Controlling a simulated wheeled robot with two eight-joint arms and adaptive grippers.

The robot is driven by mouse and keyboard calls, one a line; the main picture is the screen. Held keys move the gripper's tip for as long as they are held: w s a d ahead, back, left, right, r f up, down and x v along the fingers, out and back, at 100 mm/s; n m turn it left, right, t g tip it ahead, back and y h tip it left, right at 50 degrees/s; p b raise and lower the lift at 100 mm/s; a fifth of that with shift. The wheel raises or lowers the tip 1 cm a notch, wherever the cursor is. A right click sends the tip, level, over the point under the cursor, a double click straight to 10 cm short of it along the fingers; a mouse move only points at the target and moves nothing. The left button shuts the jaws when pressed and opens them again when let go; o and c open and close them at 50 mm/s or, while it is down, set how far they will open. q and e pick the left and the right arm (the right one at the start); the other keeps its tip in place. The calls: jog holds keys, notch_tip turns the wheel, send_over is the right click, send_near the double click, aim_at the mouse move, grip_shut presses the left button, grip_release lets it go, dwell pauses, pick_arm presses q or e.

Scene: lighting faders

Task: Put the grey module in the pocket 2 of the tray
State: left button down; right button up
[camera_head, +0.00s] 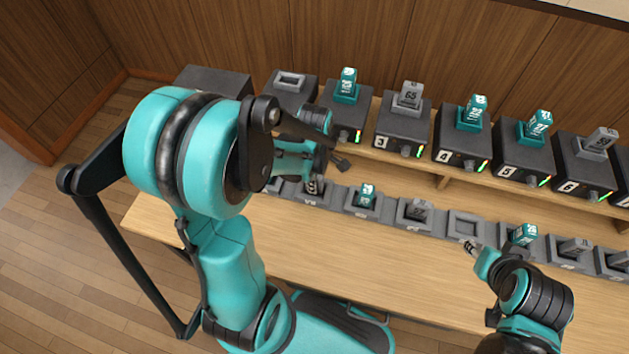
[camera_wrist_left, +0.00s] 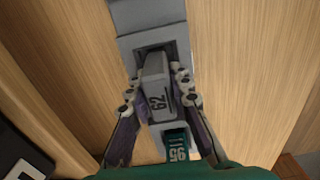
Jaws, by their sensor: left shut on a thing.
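The grey module marked 62 (camera_wrist_left: 157,92) is between the two fingers of my left gripper (camera_wrist_left: 158,90), which is shut on it. It is at a pocket of the grey tray (camera_wrist_left: 124,44), with the dark opening showing behind its far end. I cannot tell how deep it sits. In the head view my left gripper (camera_head: 317,172) is over the left part of the tray (camera_head: 338,202), and the module (camera_head: 312,187) shows partly below it. My right gripper (camera_head: 472,247) is by the tray's front edge, near an empty pocket; its opening is unclear.
A teal module (camera_head: 365,197) stands in the neighbouring pocket and shows in the wrist view (camera_wrist_left: 177,147). Several dark fader boxes (camera_head: 403,125) with modules line the raised shelf behind. The wooden table front (camera_head: 380,262) is clear.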

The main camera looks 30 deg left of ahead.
pick_arm(q)
jog(key=shift+f, duration=0.25)
jog(key=c, duration=1.4)
grip_release()
jog(key=shift+o, duration=0.2)
jog(key=shift+r, duration=0.15)
